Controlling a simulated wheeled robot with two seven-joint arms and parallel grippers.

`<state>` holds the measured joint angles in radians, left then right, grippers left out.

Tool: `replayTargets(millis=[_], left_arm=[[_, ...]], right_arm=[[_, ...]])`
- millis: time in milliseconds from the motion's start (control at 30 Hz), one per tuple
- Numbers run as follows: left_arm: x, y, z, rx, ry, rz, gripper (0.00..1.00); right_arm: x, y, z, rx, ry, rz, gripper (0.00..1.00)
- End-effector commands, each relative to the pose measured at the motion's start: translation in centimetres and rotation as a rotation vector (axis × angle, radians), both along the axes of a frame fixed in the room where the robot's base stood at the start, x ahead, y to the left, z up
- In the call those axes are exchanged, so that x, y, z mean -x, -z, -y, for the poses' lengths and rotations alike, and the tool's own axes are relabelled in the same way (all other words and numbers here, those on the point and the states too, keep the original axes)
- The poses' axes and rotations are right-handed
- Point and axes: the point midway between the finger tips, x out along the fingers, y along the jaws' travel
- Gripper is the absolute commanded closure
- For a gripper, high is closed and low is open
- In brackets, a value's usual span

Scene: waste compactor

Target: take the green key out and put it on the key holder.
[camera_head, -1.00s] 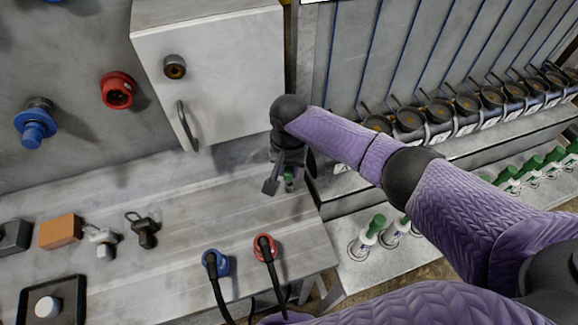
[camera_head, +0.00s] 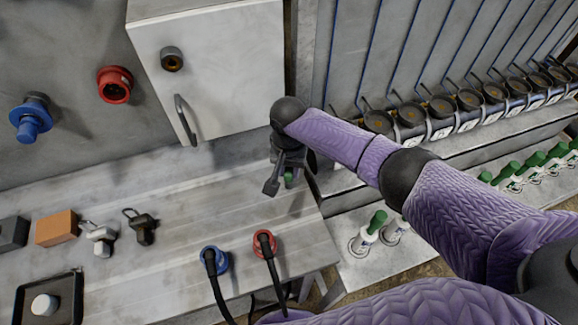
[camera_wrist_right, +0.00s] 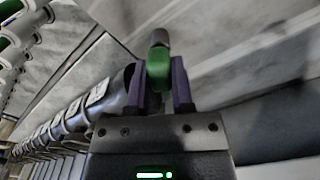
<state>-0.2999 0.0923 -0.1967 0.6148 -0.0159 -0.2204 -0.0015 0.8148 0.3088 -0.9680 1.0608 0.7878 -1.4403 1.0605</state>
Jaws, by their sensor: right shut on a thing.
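My right gripper (camera_head: 282,182) hangs over the right end of the grey bench, below the white cabinet. In the right wrist view the green key (camera_wrist_right: 158,68) sits between the two fingers (camera_wrist_right: 159,88), with a dark grey end pointing away from my gripper. I cannot tell for sure which thing is the key holder. My left gripper is not in view.
The white cabinet (camera_head: 215,75) is close behind my right gripper. Blue (camera_head: 216,261) and red (camera_head: 264,243) plugs with cables are at the bench's front. Several green-topped white pieces (camera_head: 377,221) stand on a shelf at the right, below a row of black units (camera_head: 441,108).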

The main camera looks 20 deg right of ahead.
Motion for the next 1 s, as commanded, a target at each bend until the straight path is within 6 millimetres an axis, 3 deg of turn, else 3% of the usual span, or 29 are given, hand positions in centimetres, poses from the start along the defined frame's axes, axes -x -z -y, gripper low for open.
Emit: replayTargets(millis=[1000], left_arm=[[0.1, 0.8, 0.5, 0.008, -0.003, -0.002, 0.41]], right_arm=[[0.0, 1.3, 0.0, 0.000, 0.001, -0.001, 1.00]])
